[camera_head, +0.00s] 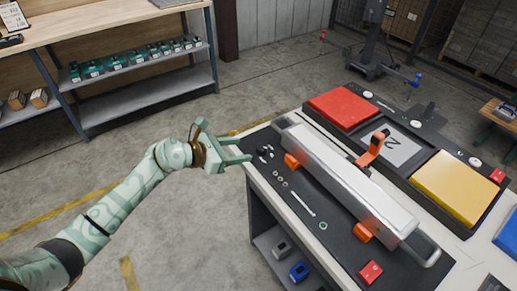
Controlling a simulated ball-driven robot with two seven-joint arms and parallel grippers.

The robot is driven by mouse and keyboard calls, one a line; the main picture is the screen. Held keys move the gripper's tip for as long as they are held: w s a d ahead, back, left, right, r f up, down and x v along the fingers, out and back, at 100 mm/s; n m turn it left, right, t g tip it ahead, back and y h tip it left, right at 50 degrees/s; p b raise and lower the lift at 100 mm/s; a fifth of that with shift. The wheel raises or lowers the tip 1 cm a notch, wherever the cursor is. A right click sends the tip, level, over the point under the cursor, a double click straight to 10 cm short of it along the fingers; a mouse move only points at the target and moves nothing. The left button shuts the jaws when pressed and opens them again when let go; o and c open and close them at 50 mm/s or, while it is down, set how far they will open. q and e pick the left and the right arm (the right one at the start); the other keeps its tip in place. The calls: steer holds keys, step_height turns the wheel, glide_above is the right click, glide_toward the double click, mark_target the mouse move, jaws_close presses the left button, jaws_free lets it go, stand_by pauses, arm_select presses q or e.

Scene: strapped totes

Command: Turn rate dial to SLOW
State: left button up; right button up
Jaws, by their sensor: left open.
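My left gripper (244,149) is open and empty. Its fingertips are at the near left corner of the workbench, beside small dark parts (265,152) on the black mat (325,247). No marking that reads SLOW can be made out, and I cannot tell which part is the rate dial. Several small white round knobs stand on the dark panel at the back of the bench, one by the red pad (368,94), one in the middle (415,124) and one by the yellow pad (475,162). My right gripper is not in view.
Red (345,106) and yellow (453,187) pads flank a grey plate (395,150). A shelf unit (150,90) stands back left. The floor left of the bench is clear.

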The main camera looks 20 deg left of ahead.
mark_target(259, 147)
arm_select(q)
steer(key=b+x, duration=0.1)
steer(key=x, duration=0.6)
steer(key=shift+w+d+f+b, duration=0.15)
steer(key=shift+w+b, duration=0.05)
steer(key=shift+b, duration=0.15)
steer(key=shift+c, duration=0.3)
steer(key=c, duration=0.9)
